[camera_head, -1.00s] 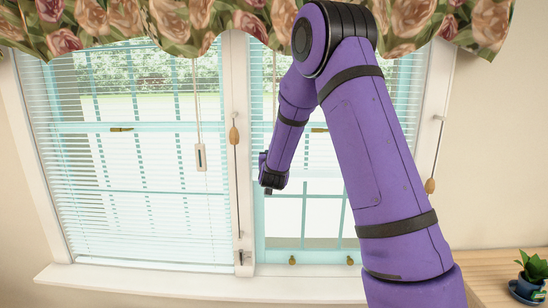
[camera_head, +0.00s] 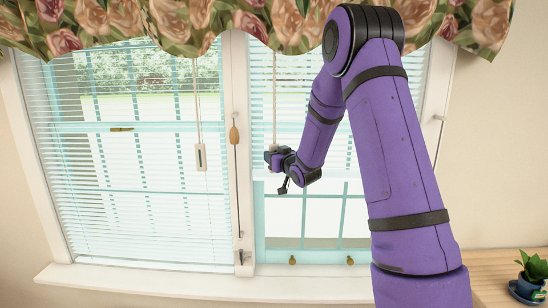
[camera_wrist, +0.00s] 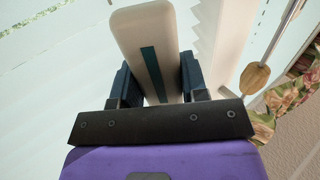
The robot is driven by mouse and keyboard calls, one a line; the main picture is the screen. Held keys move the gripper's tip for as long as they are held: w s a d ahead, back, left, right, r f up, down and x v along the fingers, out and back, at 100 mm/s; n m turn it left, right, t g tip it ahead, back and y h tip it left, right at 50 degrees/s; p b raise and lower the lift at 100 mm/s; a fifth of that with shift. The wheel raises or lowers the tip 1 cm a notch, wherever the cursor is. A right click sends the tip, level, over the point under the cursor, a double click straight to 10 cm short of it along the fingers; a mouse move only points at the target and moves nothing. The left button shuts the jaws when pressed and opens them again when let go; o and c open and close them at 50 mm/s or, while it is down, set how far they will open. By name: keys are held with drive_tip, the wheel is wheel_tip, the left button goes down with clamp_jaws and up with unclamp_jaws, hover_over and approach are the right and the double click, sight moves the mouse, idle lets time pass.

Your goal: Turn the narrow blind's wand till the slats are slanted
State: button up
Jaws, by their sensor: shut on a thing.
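The narrow blind (camera_head: 292,95) hangs over the upper part of the right window, partly behind my arm. Its wand (camera_head: 274,95) runs down as a thin line to my gripper (camera_head: 273,156). In the wrist view my gripper (camera_wrist: 156,82) is shut on the wand's flat white handle (camera_wrist: 140,28), which has a dark teal stripe. The jaws press on its two sides. The handle's lower end is hidden behind the gripper's palm. Blind slats (camera_wrist: 203,50) stand close beside it. I cannot tell the slats' exact slant.
The wide blind (camera_head: 140,190) covers the left window, with its own wand handle (camera_head: 201,157). A wooden cord tassel (camera_head: 234,135) hangs on the post between the windows. A floral valance (camera_head: 270,20) spans the top. A potted plant (camera_head: 535,268) stands at lower right.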

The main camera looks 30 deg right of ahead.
drive_tip(key=shift+y, duration=0.4)
drive_tip(key=o, duration=0.9)
drive_tip(key=shift+h, duration=0.5)
